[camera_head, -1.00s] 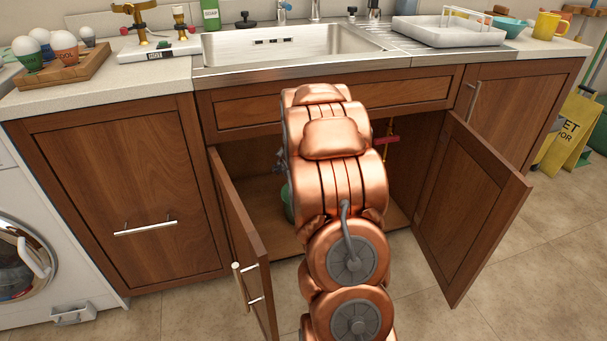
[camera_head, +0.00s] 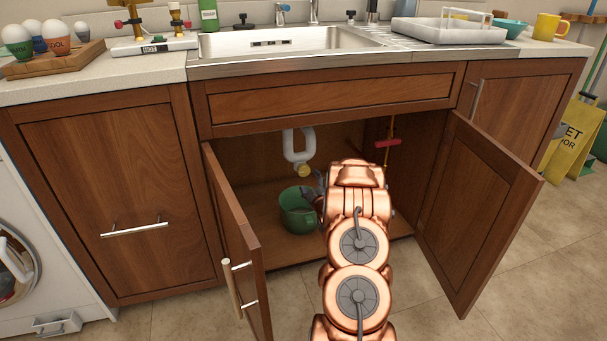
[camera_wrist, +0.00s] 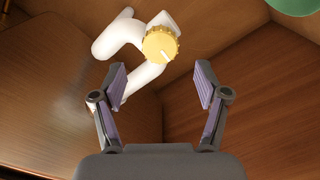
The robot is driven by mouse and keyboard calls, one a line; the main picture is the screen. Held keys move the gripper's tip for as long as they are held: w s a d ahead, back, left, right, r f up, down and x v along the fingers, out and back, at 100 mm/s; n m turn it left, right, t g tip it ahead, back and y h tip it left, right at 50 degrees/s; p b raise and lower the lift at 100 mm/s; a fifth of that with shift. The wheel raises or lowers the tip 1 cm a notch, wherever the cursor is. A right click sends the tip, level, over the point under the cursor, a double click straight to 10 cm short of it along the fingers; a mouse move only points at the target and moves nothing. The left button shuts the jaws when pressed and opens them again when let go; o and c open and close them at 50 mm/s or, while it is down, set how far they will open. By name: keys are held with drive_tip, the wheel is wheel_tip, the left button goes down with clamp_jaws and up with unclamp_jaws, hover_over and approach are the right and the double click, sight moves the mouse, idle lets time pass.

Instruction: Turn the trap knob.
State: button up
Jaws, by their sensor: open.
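The trap knob (camera_head: 304,171) is a small yellow knob at the lower end of the white trap pipe (camera_head: 290,148) under the sink. In the wrist view the ribbed yellow knob (camera_wrist: 161,44), with a white mark on its face, sits beyond my fingertips, between them and apart from both. The white pipe (camera_wrist: 118,38) runs behind it. My gripper (camera_wrist: 160,84) is open and empty. In the head view my arm hides most of the gripper; a grey part of it (camera_head: 319,186) shows just below the knob.
A green bucket (camera_head: 297,212) stands on the cabinet floor below the trap. The open left door (camera_head: 236,235) and right door (camera_head: 472,210) flank my arm. A red valve handle (camera_head: 388,142) on a thin pipe is at the right inside the cabinet.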

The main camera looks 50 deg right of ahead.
sight(305, 172)
drive_tip(key=shift+b+x, duration=1.15)
drive_tip(key=shift+x, duration=2)
drive_tip(key=shift+w+d, duration=0.3)
drive_tip(key=shift+w, duration=0.35)
drive_tip(key=c, duration=1.2)
